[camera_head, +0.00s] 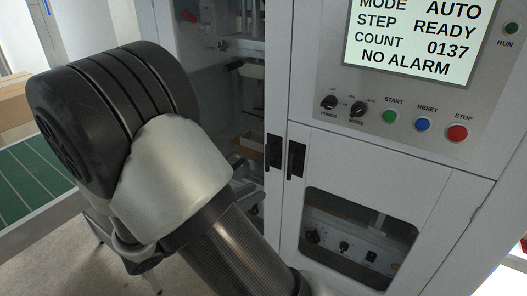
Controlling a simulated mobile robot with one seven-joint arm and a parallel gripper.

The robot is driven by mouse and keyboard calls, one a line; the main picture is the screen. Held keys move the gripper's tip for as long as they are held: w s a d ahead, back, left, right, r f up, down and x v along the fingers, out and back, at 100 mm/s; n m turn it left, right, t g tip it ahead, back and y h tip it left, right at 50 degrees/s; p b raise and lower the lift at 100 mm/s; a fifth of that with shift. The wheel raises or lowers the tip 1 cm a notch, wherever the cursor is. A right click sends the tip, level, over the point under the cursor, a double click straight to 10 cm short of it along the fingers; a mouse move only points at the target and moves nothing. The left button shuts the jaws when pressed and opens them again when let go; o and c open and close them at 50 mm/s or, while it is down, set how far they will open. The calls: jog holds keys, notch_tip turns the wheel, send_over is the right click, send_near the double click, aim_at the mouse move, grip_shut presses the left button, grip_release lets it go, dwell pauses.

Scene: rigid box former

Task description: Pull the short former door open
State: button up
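The short former door (372,180) is the low white door at the right of the machine, under the control panel. It looks shut, flush with the frame. Its black upright handle (296,160) is at its upper left edge. A dark window (345,236) in its lower part shows knobs and a switch box inside. My arm fills the left and lower middle of the view, left of this door. My gripper is out of view, so its place relative to the handle cannot be seen.
A taller glazed door (273,85) stands to the left, with its own black handle (274,152) close beside the short door's handle. Above the short door are a screen (420,38) and the start (390,116), reset (423,124) and stop (457,133) buttons. A green slatted surface (30,180) lies at far left.

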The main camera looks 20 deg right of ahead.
jog(key=w+a+n+t, duration=0.1)
send_near(289, 180)
jog(key=w+d+r, duration=0.1)
jog(key=d, duration=0.2)
jog(key=w+d+r, duration=0.2)
jog(key=d, duration=0.1)
jog(key=w+d+r+p, duration=0.1)
jog(key=d, duration=0.2)
jog(key=shift+w+d+r, duration=0.1)
jog(key=shift+w+r, duration=0.15)
jog(key=shift+w, duration=0.1)
jog(key=shift+c, duration=0.5)
grip_shut()
